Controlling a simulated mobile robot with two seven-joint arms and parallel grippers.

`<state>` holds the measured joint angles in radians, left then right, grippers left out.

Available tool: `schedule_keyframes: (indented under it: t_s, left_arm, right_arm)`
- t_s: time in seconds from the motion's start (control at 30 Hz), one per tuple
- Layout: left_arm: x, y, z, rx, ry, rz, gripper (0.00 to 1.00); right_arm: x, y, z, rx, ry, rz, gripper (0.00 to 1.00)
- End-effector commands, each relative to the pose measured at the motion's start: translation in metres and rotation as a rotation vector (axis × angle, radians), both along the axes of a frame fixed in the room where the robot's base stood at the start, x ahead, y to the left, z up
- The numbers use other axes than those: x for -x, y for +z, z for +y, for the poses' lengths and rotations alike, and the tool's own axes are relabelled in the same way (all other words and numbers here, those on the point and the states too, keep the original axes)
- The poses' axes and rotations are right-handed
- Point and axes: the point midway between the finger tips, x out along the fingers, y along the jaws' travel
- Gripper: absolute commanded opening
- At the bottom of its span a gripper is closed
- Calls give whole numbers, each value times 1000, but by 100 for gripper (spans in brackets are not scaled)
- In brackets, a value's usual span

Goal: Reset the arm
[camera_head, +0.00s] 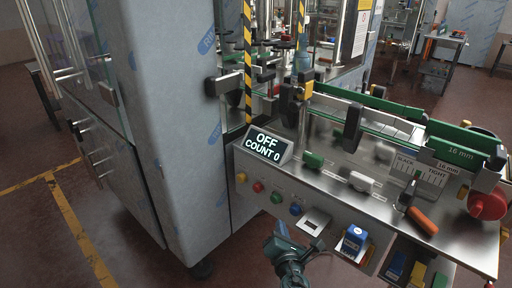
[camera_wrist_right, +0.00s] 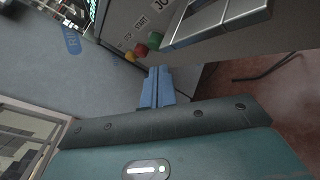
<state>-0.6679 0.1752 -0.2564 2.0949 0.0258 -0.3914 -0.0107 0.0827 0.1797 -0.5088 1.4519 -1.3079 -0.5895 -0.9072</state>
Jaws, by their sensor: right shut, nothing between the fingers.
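My right gripper (camera_head: 281,230) is at the bottom middle of the head view, in front of the machine's button panel and below the coloured buttons. In the right wrist view, its two blue fingers (camera_wrist_right: 157,88) lie together with nothing between them. The fingers point toward the lower edge of the panel (camera_wrist_right: 115,15). They appear apart from it, though the exact gap is hard to judge. My left gripper does not show.
The panel carries a yellow (camera_head: 241,177), a red (camera_head: 258,187), a green (camera_head: 277,197) and a blue button (camera_head: 295,209). A display (camera_head: 265,145) reads "OFF COUNT 0". An orange-handled tool (camera_head: 421,219) lies at right. A tall film-covered cabinet (camera_head: 180,120) stands left; floor (camera_head: 130,220) is open beyond.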

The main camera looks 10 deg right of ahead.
Motion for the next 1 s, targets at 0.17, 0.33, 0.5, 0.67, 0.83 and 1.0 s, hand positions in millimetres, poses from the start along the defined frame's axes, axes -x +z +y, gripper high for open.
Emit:
schedule_keyframes:
  t_s: [0.17, 0.33, 0.5, 0.67, 0.83, 1.0]
  left_arm:
    - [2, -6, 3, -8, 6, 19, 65]
    - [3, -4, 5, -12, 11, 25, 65]
    - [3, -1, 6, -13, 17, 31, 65]
    - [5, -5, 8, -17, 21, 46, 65]
    - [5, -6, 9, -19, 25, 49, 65]
    - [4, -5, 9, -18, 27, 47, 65]
  right_arm:
    - [25, -18, 1, -214, -28, 65, 0]
    - [101, -53, 7, -878, -174, 228, 0]
    - [176, -58, 16, -1578, -409, 342, 0]
    - [221, -44, 21, -2038, -608, 380, 0]
    - [239, -34, 22, -2256, -709, 386, 0]
    - [240, -33, 22, -2283, -722, 386, 0]
